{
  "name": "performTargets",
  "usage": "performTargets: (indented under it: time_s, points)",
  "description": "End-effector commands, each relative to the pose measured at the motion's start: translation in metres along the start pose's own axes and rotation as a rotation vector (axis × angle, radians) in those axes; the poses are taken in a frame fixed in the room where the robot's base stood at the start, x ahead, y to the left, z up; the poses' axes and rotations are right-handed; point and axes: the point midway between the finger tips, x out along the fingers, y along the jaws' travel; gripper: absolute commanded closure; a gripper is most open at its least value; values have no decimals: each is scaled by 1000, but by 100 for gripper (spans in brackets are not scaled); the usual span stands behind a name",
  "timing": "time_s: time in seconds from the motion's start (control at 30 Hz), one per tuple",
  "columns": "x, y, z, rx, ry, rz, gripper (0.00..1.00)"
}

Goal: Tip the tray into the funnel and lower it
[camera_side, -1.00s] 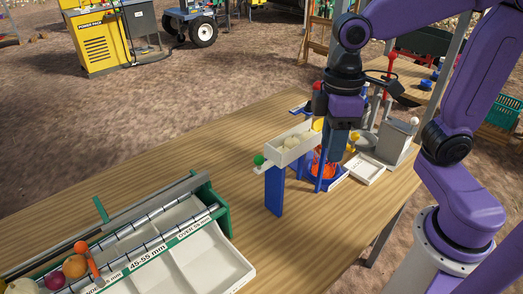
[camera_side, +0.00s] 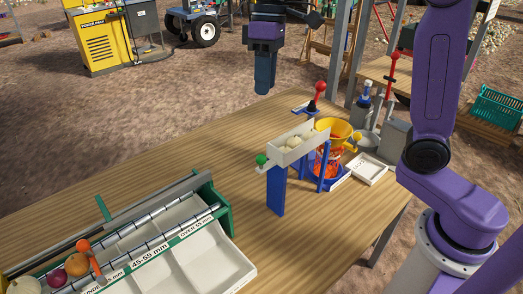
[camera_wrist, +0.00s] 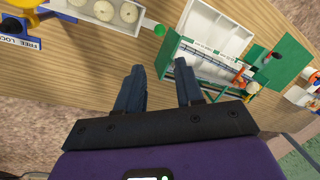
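The white tray (camera_side: 291,153) rests on blue posts (camera_side: 276,190), with several pale onions (camera_side: 293,142) in it and a green knob (camera_side: 261,160) at its left end. The yellow funnel (camera_side: 334,130) stands at the tray's right end, above an orange-red net (camera_side: 326,163). A red-knobbed lever (camera_side: 319,88) stands behind the tray on a blue plate. In the wrist view, the tray (camera_wrist: 84,14) and its green knob (camera_wrist: 159,30) are at the top left. My gripper (camera_side: 263,92) is raised beyond the tray, clear of everything. Its two fingers (camera_wrist: 160,82) are apart and empty.
The sorting rack (camera_side: 160,233) with white bins fills the front left of the table (camera_side: 190,150). A small white dish (camera_side: 366,169) and a grey stand (camera_side: 395,143) are right of the funnel. A plate labelled "FREE LOCK" (camera_wrist: 20,42) shows in the wrist view. The table's back left is clear.

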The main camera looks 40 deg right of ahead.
Motion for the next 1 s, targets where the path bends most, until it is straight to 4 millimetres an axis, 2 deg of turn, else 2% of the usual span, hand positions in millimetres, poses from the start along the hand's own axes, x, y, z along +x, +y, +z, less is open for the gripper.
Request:
performTargets:
  time_s: [0.7, 0.9, 1.0]
  points:
    - [128, 0, 2, 0, -5, -1, 63]
    - [154, 0, 1, 0, -4, -1, 63]
    - [162, 0, 1, 0, -2, -1, 63]
